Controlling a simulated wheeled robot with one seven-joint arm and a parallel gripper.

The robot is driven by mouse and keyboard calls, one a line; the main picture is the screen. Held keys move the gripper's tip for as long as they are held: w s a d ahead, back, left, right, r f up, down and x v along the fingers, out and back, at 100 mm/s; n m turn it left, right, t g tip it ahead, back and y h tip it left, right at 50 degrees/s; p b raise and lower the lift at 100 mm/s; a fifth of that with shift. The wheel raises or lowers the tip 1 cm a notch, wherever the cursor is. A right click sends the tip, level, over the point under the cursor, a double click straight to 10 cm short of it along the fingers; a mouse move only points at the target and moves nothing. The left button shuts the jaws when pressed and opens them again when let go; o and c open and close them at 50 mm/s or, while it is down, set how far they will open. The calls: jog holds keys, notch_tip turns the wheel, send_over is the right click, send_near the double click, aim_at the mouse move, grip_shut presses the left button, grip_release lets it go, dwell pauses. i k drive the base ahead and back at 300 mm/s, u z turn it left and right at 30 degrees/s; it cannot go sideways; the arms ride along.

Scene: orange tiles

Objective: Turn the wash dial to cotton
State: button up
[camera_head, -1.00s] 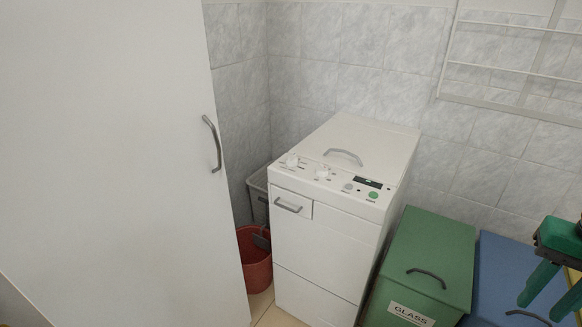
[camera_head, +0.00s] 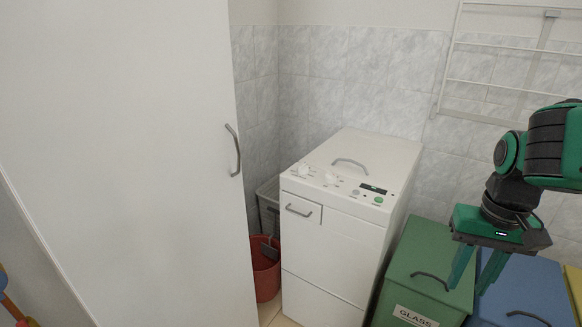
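A white top-loading washing machine (camera_head: 335,245) stands in the corner. Its sloped control panel (camera_head: 345,187) carries two white dials, a left dial (camera_head: 304,171) and a right dial (camera_head: 330,180), plus a dark display (camera_head: 373,188) and small buttons. The labels around the dials are too small to read, so I cannot tell which one is the wash dial or where it points. My gripper (camera_head: 473,283) hangs to the right of the machine, above the bins, with its green fingers pointing down. The fingers are apart with nothing between them. It touches neither dial.
A tall white cabinet (camera_head: 130,160) fills the left side. A red bucket (camera_head: 265,275) and a grey basket (camera_head: 262,205) sit between it and the machine. A green GLASS bin (camera_head: 415,255) and a blue bin (camera_head: 545,290) stand right. A white rack (camera_head: 500,70) hangs on the tiled wall.

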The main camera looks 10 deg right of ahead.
aim_at(303, 169)
jog(key=u, duration=0.05)
jog(key=i, duration=1)
jog(key=z, duration=0.05)
